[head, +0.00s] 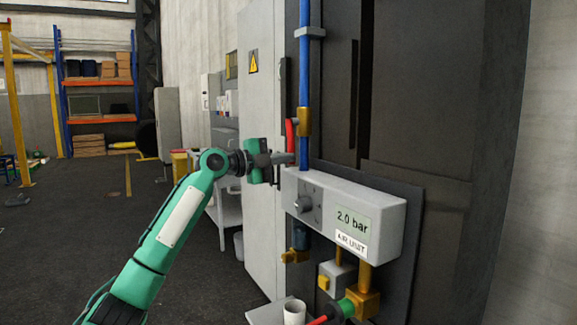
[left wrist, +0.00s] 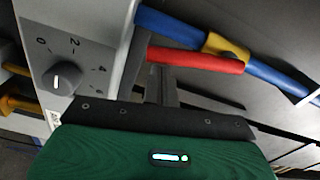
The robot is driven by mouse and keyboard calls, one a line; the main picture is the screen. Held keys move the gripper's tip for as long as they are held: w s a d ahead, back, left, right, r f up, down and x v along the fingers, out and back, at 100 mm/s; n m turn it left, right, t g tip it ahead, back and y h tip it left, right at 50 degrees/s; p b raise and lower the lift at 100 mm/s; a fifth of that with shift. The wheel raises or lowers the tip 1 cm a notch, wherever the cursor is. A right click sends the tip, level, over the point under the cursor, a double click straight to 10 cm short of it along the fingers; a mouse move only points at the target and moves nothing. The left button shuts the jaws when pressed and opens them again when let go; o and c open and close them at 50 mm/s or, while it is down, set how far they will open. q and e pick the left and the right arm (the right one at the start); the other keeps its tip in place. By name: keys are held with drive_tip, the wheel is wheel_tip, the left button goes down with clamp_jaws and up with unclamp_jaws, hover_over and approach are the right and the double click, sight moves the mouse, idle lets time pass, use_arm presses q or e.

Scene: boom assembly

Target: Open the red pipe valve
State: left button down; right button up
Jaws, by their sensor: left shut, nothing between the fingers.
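The red valve lever (head: 291,135) stands nearly upright beside the blue pipe (head: 305,75), joined to it at a brass valve body (head: 304,121). In the left wrist view the red lever (left wrist: 195,60) runs roughly along the blue pipe (left wrist: 170,27), from the brass body (left wrist: 225,47) toward my fingers. My left gripper (head: 288,159) is shut and empty, just below the lever's lower free end. In the left wrist view my left fingers (left wrist: 162,82) are close to that end; I cannot tell whether they touch it. My right gripper is not in view.
The white air unit box (head: 385,205), with a grey knob and a "2.0 bar" display, is just below my left gripper. Brass fittings (head: 361,301) and a small shelf with a white cup (head: 294,311) are lower. A grey cabinet (head: 262,170) stands behind.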

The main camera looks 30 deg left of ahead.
use_arm(q)
drive_tip(key=shift+w+a+f+m+b, duration=0.3)
drive_tip(key=shift+w+a+m+b, duration=0.15)
drive_tip(key=shift+a, duration=0.3)
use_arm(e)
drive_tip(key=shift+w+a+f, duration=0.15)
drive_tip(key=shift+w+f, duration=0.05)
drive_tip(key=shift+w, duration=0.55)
use_arm(q)
drive_tip(key=shift+a, duration=0.1)
